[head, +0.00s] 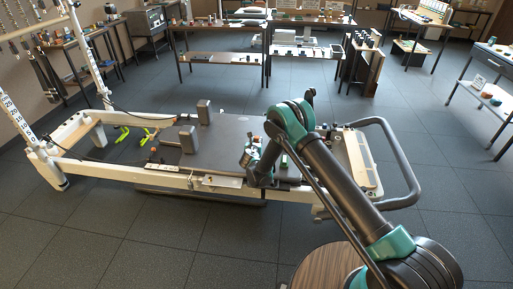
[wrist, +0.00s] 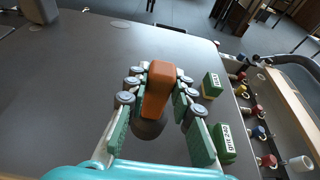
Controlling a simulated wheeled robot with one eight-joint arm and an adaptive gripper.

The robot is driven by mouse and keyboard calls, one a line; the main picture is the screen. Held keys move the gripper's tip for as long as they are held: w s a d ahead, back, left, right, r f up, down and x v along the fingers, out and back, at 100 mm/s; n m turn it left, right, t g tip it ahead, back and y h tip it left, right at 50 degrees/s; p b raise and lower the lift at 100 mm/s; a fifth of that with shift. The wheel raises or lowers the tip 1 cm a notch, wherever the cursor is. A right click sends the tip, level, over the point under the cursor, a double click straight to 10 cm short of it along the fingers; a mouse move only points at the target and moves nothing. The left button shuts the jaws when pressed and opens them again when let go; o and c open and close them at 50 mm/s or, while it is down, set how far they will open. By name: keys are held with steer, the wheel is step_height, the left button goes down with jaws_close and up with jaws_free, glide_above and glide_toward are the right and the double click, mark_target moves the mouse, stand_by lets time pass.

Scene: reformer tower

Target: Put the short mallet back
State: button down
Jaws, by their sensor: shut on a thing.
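In the wrist view, my gripper (wrist: 158,88) is shut on an orange-brown block-shaped piece (wrist: 159,80), with a finger on each side of it. I take this piece to be part of the short mallet. A dark rounded shape (wrist: 148,129) shows just below it; I cannot tell whether it belongs to the same thing. The piece is over the dark grey carriage top (wrist: 60,85); whether it touches the top is unclear. In the head view, my gripper (head: 252,157) is low over the carriage, partly behind my arm, and the held piece cannot be made out.
Two green blocks (wrist: 213,84) (wrist: 224,142), at least one labelled with a grit, lie right of my gripper. Several coloured small items (wrist: 257,110) line a rack beyond them. A grey curved rail (head: 408,165) bounds the right end. Grey uprights (head: 188,139) stand on the left.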

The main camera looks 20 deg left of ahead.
steer(key=shift+f, duration=2.1)
steer(key=c, duration=1.3)
jaws_free()
steer(key=shift+f, duration=0.1)
